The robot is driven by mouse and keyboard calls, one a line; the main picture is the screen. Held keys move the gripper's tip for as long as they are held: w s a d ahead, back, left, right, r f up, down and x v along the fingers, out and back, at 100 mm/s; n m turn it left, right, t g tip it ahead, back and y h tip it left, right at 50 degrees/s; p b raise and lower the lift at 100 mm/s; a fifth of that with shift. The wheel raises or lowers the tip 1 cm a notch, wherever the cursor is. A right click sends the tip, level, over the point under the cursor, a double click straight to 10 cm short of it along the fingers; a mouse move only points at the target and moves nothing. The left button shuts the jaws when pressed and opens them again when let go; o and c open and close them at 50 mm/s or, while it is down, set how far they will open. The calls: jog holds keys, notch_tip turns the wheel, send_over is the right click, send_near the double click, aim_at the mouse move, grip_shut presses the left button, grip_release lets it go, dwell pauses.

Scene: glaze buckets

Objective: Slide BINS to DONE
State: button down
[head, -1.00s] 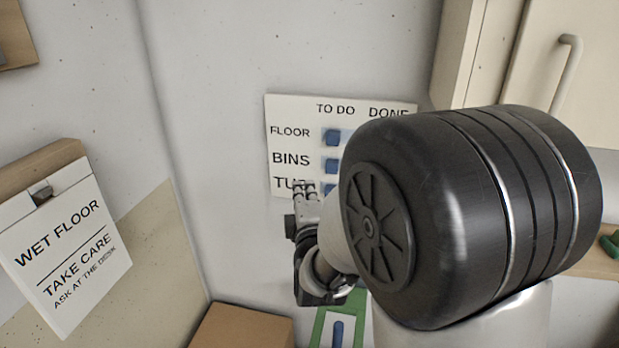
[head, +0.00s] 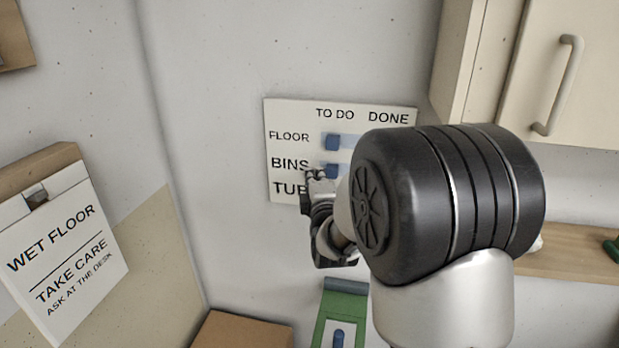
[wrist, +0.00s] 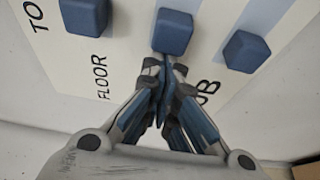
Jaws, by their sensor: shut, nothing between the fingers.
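The white board (head: 290,112) on the wall has TO DO and DONE columns and rows FLOOR, BINS and a partly hidden TUB row. The blue BINS slider (head: 331,171) sits under TO DO; it also shows in the wrist view (wrist: 173,32). My gripper (head: 314,176) is shut and empty. Its fingertips (wrist: 165,66) are just left of the BINS slider on the board, on the side away from DONE. I cannot tell whether they touch it. The gripper hides the BINS label in the wrist view. My arm hides the DONE end of the BINS row in the head view.
The blue FLOOR slider (head: 332,142) is just above, under TO DO. The TUB slider (wrist: 246,51) is on the other side, close by. A cabinet (head: 560,80) stands at the right, and a wet-floor sign (head: 65,250) hangs at the left.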

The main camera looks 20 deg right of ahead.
jog(key=s+d+b, duration=0.5)
jog(key=s+d, duration=0.2)
jog(key=d, duration=0.3)
jog(key=shift+d, duration=0.3)
jog(key=shift+b, duration=0.3)
